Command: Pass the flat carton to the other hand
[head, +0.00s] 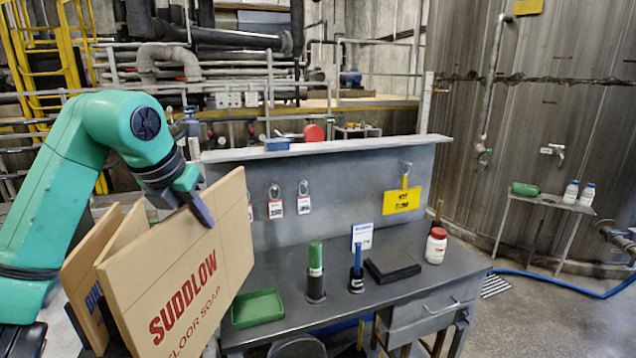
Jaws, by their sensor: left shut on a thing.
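The flat carton (190,275) is tan cardboard with red "SUDDLOW FLOOR SOAP" lettering. It stands tilted at the left of the head view. My left gripper (192,203) is shut on its upper edge, with one dark finger lying over the printed face. The other finger is mostly hidden behind the carton. Another carton (85,268) with blue lettering stands behind and to the left of it. I cannot tell whether the two touch. My right gripper is not in the head view.
A grey workbench (330,325) holds a green tray (258,309), a green-topped bottle (315,270), a blue-handled tool (357,268), a black pad (392,267) and a white jar (436,246). Its back panel carries padlock tags.

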